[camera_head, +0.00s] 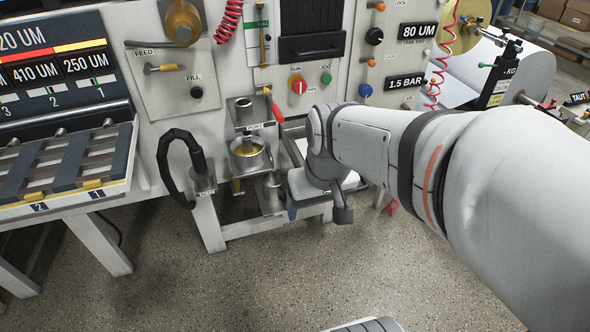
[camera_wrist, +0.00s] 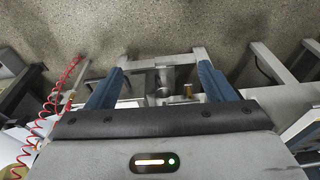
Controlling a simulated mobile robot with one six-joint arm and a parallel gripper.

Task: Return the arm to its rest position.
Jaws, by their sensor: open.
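My arm reaches from the right side of the head view towards the front of the coating machine. My gripper (camera_wrist: 160,88) shows in the wrist view with its two blue fingers spread wide apart and nothing between them. In the head view only part of a blue finger (camera_head: 291,208) shows, beside the metal cups; the rest of the gripper is hidden behind the wrist. The gripper is near the lower front of the machine, just right of a small metal cup (camera_head: 271,190).
A metal pot (camera_head: 248,155) and a red-handled tool (camera_head: 272,104) are left of my wrist. A black hose (camera_head: 165,160) hangs further left. A slatted rack (camera_head: 65,165) stands at far left. A coiled red hose (camera_head: 440,65) hangs behind the arm. The speckled floor (camera_head: 270,275) in front is clear.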

